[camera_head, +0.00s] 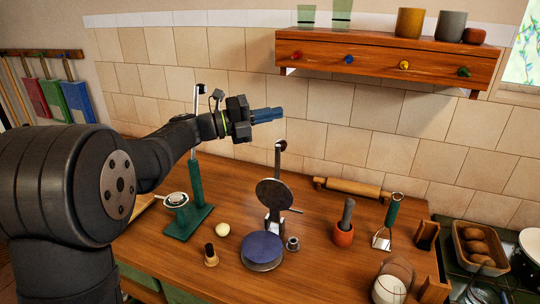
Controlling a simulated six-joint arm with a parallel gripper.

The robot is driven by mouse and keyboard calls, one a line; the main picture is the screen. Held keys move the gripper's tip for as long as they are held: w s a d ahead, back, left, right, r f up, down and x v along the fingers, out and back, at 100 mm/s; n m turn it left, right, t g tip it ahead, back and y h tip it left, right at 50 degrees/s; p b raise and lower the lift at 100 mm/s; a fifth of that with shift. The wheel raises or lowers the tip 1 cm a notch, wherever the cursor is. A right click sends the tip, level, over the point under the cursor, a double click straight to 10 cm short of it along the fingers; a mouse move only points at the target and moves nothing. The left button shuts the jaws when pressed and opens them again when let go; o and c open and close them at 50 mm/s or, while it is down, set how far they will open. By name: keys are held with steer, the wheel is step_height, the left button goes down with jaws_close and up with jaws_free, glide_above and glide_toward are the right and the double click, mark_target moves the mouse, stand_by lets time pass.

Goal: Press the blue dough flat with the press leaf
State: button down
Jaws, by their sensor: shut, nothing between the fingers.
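A tabletop press stands near the front middle of the wooden counter. Its round dark press leaf (273,193) is raised and tilted up, apart from the plate below. A dark blue round disc (262,245), which looks like the blue dough, lies on the pale round lower plate (263,267). How thick it is I cannot tell. My gripper (280,114) has blue fingertips, shut and empty. It points right, high above the counter and well above the press leaf, in front of the tiled wall.
A green stand (196,205) is left of the press. A pale ball (222,229), a small dark-topped stamp (210,256) and a small metal cup (293,244) sit close by. A mortar (343,234), rolling pin (353,188) and masher (387,222) are to the right. A shelf (385,62) hangs above.

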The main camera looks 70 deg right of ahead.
steer(key=a+f+n+t+h, duration=0.2)
steer(key=a+n+t+h, duration=0.3)
steer(key=a, duration=0.1)
steer(key=n+t+h, duration=0.1)
steer(key=n+t, duration=0.5)
steer(key=t, duration=0.1)
glide_toward(278, 145)
steer(key=d, duration=0.2)
steer(key=d+f, duration=0.1)
steer(key=d, duration=0.1)
steer(key=s+d, duration=0.1)
steer(key=d, duration=0.1)
steer(key=shift+d+f, duration=0.25)
steer(key=shift+f, duration=0.15)
steer(key=shift+n+y, duration=0.3)
steer(key=shift+y, duration=0.4)
steer(key=shift+w+r+x, duration=0.15)
steer(key=shift+w+x, duration=0.05)
steer(key=shift+x, duration=0.85)
steer(key=shift+w+r+x, duration=0.1)
steer(key=shift+w+x, duration=0.1)
steer(key=shift+x, duration=0.85)
steer(key=shift+w+r+x, duration=0.15)
steer(key=shift+w+x, duration=0.05)
steer(key=shift+x, duration=0.9)
steer(key=shift+d, duration=0.15)
steer(key=shift+w, duration=0.1)
